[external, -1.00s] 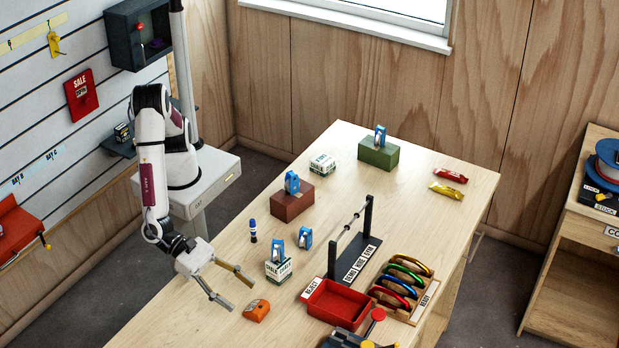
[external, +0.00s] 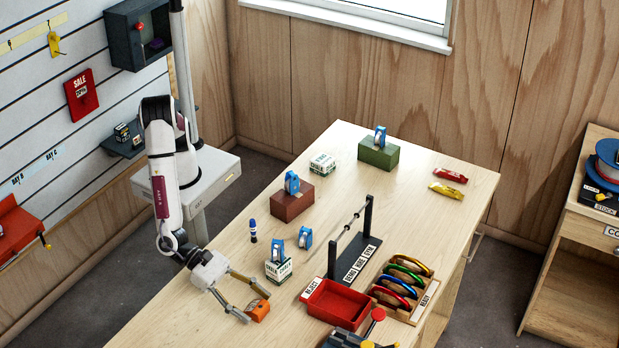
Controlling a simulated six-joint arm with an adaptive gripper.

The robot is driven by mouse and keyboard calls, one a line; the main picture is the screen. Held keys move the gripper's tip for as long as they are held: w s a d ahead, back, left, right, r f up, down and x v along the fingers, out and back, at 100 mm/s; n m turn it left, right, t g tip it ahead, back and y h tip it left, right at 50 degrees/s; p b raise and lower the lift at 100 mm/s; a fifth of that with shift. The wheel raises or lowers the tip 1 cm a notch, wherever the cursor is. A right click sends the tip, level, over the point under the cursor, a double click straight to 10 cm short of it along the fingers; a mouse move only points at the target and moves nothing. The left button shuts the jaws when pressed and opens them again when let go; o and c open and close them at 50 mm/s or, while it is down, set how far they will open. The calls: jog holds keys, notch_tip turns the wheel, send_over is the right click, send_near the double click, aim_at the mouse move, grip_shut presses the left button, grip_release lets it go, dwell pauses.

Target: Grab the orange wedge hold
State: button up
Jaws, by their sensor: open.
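The orange wedge hold (external: 259,311) lies on the wooden table near its front left edge. My gripper (external: 258,307) is open, low over the table, with its fingers on either side of the hold. One fingertip is at the hold's far side and the other is by its near left side. I cannot tell whether either finger touches it. Part of the hold is covered by the fingers.
A chalk box (external: 278,270) with a blue device on it stands just behind the hold. A red tray (external: 338,303) is to the right. A blue bottle (external: 253,230) stands farther back. Bare table (external: 190,315) lies to the left.

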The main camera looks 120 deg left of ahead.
jog(key=shift+w+f, duration=0.25)
jog(key=shift+w, duration=0.45)
jog(key=c, duration=1.2)
